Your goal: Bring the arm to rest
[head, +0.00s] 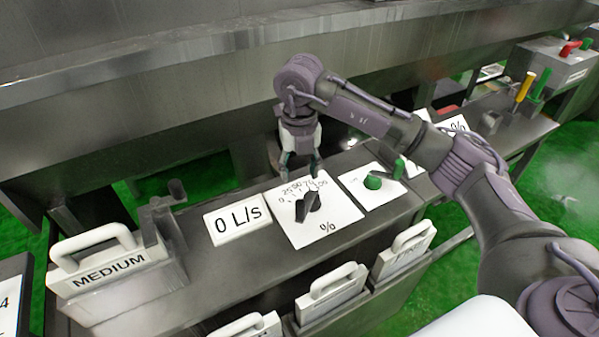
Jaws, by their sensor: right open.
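My right arm comes in from the right and reaches over the panel. Its gripper (299,165) points down with its fingers apart and nothing between them. It is just behind and above a white dial plate marked % (320,227). A black knob (308,205) stands on that plate, a little in front of the fingertips; I see no clear contact. My left gripper is not in view.
A plate reading 0 L/s (236,219) and a MEDIUM-labelled handled plate (107,262) are on the left. A green knob (373,182) is to the right. Handled plates (330,292) line the front. A yellow lever (525,87) stands at the far right.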

